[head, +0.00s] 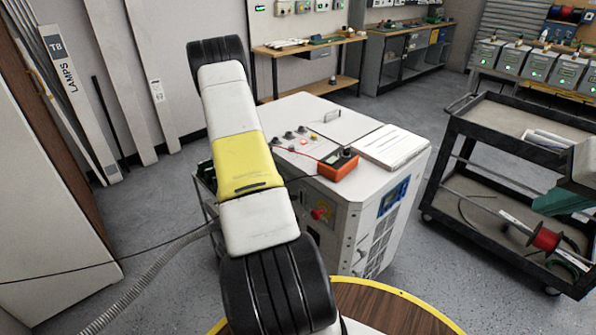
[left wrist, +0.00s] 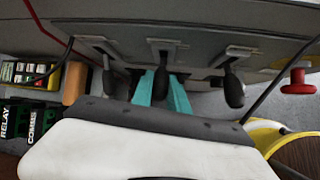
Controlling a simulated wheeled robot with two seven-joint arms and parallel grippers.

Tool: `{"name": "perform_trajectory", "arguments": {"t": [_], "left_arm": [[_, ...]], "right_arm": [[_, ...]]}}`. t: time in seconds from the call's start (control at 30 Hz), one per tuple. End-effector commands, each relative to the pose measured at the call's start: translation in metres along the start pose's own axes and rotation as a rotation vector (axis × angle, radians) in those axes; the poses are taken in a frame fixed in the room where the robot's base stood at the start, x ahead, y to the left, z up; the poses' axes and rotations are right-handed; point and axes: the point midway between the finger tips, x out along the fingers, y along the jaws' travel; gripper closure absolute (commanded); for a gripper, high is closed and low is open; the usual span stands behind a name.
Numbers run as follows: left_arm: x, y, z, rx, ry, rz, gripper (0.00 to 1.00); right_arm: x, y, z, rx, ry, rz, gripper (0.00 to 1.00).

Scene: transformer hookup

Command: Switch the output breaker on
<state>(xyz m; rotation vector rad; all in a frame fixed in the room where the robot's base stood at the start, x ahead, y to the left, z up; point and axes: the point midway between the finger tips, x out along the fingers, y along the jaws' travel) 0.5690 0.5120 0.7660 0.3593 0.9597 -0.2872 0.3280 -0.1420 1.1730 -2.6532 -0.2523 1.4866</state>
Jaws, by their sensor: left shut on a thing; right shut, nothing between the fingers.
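The white transformer cabinet (head: 330,115) stands in the middle of the head view, partly hidden behind my left arm. In the left wrist view its panel carries a row of three black breaker levers: one at the left (left wrist: 108,78), a middle one (left wrist: 162,72) and one at the right (left wrist: 233,88). My left gripper (left wrist: 163,93) has its teal fingers around the middle lever and is shut on it. I cannot read which lever is the output breaker. My right gripper (head: 556,203) is shut and empty at the right edge, above the black cart.
An orange meter (head: 338,167) and a stack of papers (head: 390,146) lie on the cabinet top. A red knob (left wrist: 297,82) sits right of the levers. The black cart (head: 500,118) holds a red spool (head: 544,239). Grey floor is open between cabinet and cart.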

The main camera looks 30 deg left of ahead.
Motion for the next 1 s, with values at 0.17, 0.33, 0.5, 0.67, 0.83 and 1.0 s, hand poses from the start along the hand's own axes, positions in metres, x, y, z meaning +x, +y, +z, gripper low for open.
{"name": "perform_trajectory", "arguments": {"t": [0.17, 0.33, 0.5, 0.67, 0.83, 1.0], "left_arm": [[0.000, 0.000, -0.001, 0.000, 0.001, 0.001, 1.00], [0.000, 0.000, 0.000, 0.000, 0.000, 0.001, 0.59], [0.000, 0.000, 0.000, 0.000, -0.001, 0.000, 0.59], [-0.005, 0.001, 0.000, 0.001, -0.001, 0.002, 0.59], [-0.030, 0.001, 0.000, 0.000, -0.001, 0.003, 0.59], [-0.058, 0.001, 0.000, 0.000, -0.001, 0.003, 0.59]], "right_arm": [[0.000, 0.000, 0.000, 0.000, 0.000, 0.000, 1.00], [0.000, 0.000, 0.000, 0.000, 0.000, 0.000, 1.00], [0.000, 0.000, 0.000, 0.000, 0.000, 0.000, 1.00], [0.000, 0.000, 0.000, 0.000, 0.000, 0.000, 1.00], [0.000, 0.000, 0.000, 0.000, 0.000, 0.000, 1.00], [0.000, 0.000, 0.000, 0.000, 0.000, 0.000, 1.00]]}}
